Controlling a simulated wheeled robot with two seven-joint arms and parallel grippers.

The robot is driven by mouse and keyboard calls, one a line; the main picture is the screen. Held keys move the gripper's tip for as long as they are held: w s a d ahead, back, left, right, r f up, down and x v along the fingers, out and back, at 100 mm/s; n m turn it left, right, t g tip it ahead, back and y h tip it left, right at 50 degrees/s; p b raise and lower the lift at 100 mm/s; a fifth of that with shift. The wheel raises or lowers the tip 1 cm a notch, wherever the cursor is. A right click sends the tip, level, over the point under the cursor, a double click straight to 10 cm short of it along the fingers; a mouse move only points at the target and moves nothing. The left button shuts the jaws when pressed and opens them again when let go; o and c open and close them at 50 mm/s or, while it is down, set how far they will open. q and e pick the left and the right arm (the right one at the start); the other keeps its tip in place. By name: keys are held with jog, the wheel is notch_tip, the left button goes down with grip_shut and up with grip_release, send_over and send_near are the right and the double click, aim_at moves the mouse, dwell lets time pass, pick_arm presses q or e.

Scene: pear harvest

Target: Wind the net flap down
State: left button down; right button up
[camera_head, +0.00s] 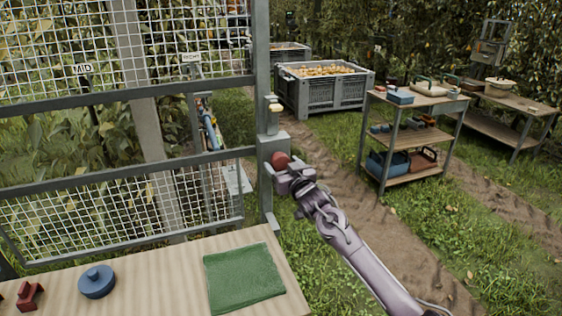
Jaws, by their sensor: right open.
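White wire netting in a grey frame fills the left; an upper net panel (40,48) and a lower net panel (110,218) are parted by an open gap. I cannot tell which panel is the flap. A grey post (262,60) at the frame's right side carries a grey box (272,143). A round red knob (281,159) sits at the box's front. My right gripper (286,171) is open at the red knob, with its fingers close around or beside it; contact is unclear. My left gripper is out of view.
A wooden table (150,270) in front bears a green cloth (243,277), a blue round lidded thing (96,281) and a dark red piece (29,295). A shelf cart (413,103) and a grey fruit crate (322,94) stand behind on the right. Grass lies clear at lower right.

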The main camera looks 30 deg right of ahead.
jog(key=shift+w+d, duration=0.15)
jog(key=shift+w, duration=0.65)
jog(key=shift+c, duration=0.2)
jog(key=c, duration=0.9)
jog(key=shift+n, duration=0.4)
jog(key=n, duration=0.3)
jog(key=shift+f+n+g+b, duration=0.1)
jog(key=shift+n+g+b, duration=0.35)
jog(key=shift+n, duration=1.95)
